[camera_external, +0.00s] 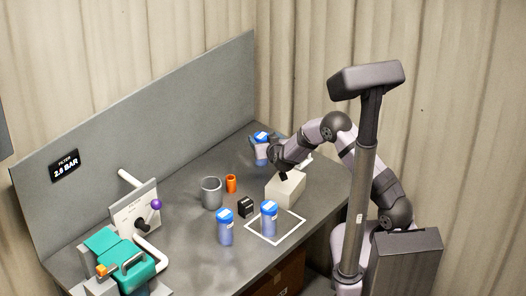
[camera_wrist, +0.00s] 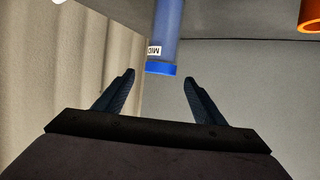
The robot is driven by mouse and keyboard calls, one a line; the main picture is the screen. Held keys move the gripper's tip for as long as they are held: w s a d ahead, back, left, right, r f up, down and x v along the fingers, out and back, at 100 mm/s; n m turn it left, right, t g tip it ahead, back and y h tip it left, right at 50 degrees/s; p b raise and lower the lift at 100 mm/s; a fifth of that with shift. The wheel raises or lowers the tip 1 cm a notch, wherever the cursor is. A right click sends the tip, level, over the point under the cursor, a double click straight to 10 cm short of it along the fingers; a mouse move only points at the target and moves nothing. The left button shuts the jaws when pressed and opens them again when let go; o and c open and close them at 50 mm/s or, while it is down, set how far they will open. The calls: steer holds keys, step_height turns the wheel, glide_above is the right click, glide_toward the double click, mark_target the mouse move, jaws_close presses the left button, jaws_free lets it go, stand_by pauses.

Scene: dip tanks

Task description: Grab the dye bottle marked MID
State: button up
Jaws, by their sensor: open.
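The MID dye bottle is a blue bottle with a bright blue cap (camera_wrist: 161,69). It hangs in from the top of the wrist view, upside down in that picture, with a white MID label (camera_wrist: 154,50). My gripper (camera_wrist: 159,78) is open, with one dark finger on each side below the cap and nothing between the fingers. In the external view a blue-capped bottle (camera_external: 262,150) stands at the back of the bench beside my wrist, partly hidden by it. My fingers are hard to make out there.
Two more blue-capped bottles stand in front, one (camera_external: 225,229) beside and one (camera_external: 268,220) inside a white outline. A beige block (camera_external: 286,192) sits below my wrist. A grey beaker (camera_external: 210,193), orange cup (camera_external: 231,184) and black block (camera_external: 245,207) stand mid-bench.

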mark_target(262, 137)
steer(key=shift+f+p+x, duration=0.15)
steer(key=shift+p+x, duration=0.55)
steer(key=shift+x, duration=0.6)
steer(key=shift+f+p+x, duration=0.2)
steer(key=shift+p+x, duration=0.5)
steer(key=shift+x, duration=0.55)
steer(key=shift+s, duration=0.1)
steer(key=shift+r, duration=0.1)
jaws_close()
